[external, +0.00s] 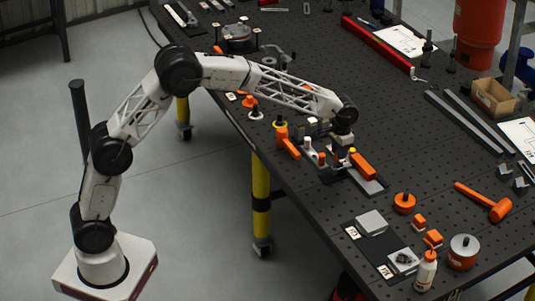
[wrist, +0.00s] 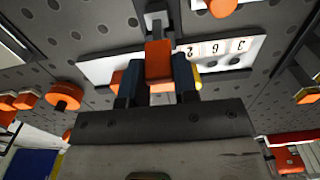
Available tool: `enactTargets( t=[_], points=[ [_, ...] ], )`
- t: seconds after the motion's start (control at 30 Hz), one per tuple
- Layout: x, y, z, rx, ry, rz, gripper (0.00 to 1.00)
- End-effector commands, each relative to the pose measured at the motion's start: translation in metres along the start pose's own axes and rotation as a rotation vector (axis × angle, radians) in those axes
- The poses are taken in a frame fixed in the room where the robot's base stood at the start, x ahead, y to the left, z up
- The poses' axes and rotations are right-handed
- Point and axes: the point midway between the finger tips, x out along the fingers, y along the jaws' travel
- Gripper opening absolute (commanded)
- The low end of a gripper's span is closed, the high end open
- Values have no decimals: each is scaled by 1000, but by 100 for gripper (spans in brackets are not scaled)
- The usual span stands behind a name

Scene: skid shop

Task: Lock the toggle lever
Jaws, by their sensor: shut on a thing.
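My gripper (external: 340,156) is low over the fixture on the dark perforated table in the external view. In the wrist view its two dark fingers (wrist: 157,82) are on either side of an orange lever grip (wrist: 160,60), and they are shut on it. A grey metal arm runs from the grip toward the top of the picture. In the external view the fingers and wrist partly hide the fixture, and I cannot tell the lever's exact angle.
An orange block (external: 362,166) on a grey plate is just right of my gripper. An orange-handled clamp (external: 287,143) stands to its left. An orange round knob (external: 404,203), a white bottle (external: 426,271) and a mallet (external: 485,202) are further right. A numbered white plate (wrist: 222,52) lies near the fingers.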

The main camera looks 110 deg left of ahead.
Motion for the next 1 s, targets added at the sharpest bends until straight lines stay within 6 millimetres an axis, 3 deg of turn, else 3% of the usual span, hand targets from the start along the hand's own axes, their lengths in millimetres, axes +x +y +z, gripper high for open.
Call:
enactTargets(
  t=[1.0],
  points=[
    [6,0,-10,0,-2,0,16]
  ],
)
